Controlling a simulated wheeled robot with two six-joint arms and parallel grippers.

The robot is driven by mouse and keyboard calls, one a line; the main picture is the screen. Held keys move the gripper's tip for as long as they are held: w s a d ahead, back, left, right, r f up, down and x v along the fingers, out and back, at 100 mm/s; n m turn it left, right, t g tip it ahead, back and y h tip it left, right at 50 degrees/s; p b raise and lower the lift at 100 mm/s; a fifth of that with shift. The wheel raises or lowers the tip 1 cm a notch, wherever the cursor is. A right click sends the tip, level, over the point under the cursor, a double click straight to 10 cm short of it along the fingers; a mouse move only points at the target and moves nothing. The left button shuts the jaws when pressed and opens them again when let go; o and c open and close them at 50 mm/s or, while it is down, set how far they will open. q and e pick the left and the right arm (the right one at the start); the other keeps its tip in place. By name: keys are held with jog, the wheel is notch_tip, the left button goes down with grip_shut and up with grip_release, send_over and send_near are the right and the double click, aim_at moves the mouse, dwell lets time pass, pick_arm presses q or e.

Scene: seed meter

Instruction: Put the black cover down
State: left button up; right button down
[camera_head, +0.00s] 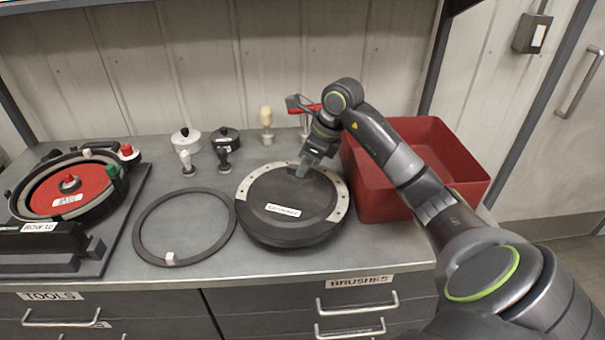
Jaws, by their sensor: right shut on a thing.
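The black cover (277,214) is a round dark disc with a white label, right of centre on the grey worktop in the head view. A pale rim with small holes shows around its back and right side. My right gripper (303,171) reaches in from the right and is shut on the cover near its back part. The fingertips partly hide the spot they grip. I cannot tell whether the cover's underside touches what is below it. My left gripper is not in view.
A red bin (425,150) stands right of the cover, beneath my right arm. A flat dark ring (141,225) lies to the left. Small knobbed pots, a white one (186,141) and a black one (225,140), stand behind. A red-disc unit (70,190) stands far left.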

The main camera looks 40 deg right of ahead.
aim_at(306, 177)
notch_tip(306, 177, down, 4)
jog(key=shift+r+p, duration=0.15)
jog(key=shift+p, duration=0.25)
jog(key=shift+f+b, duration=0.2)
jog(key=shift+b, duration=0.15)
jog(key=c, duration=1.4)
grip_release()
jog(key=shift+r, duration=0.1)
jog(key=shift+o, duration=0.2)
jog(key=shift+r, duration=0.1)
jog(key=shift+r+p, duration=0.2)
jog(key=shift+p, duration=0.1)
jog(key=b+v, duration=0.1)
jog(key=v, duration=1)
jog(key=shift+s+r+b, duration=0.2)
jog(key=shift+r+b, duration=0.15)
